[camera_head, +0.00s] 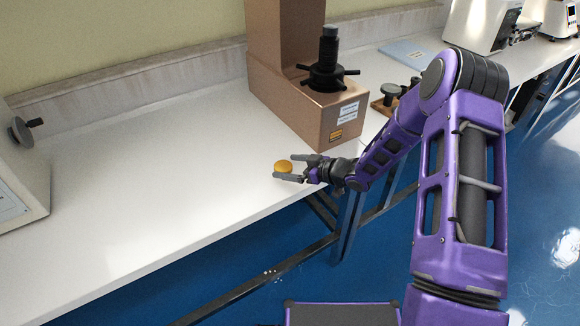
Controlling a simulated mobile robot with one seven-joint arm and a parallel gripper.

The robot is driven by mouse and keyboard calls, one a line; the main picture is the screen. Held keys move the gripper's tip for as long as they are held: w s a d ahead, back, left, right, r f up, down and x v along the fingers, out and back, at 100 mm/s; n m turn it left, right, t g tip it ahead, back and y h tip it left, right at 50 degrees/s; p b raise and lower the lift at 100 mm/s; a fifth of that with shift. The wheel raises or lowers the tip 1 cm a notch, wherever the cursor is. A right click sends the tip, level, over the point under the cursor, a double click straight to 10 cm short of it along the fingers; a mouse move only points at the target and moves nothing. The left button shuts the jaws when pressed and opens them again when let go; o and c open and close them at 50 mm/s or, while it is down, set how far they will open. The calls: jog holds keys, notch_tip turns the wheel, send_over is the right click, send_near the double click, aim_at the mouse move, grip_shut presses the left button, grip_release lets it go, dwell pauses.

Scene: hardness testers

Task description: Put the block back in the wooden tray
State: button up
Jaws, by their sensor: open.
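A small, round, golden-yellow block (283,165) is at the front part of the white bench, left of the copper-coloured tester. My gripper (286,169) is open and reaches in from the right, with one finger on each side of the block. I cannot tell whether the fingers touch it or whether it rests on the bench. What looks like the wooden tray (377,106) is on the bench right of the tester. It carries dark and grey round pieces, and my arm hides part of it.
The copper-coloured hardness tester (300,100) with a dark spoked handwheel stands close behind my gripper. Another machine (18,175) is at the left edge. A blue folder (405,52) and white machines (490,25) are farther right. The bench (150,160) left of the block is clear.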

jog(key=p+v, duration=0.1)
jog(key=v, duration=1.1)
jog(key=shift+f, duration=0.15)
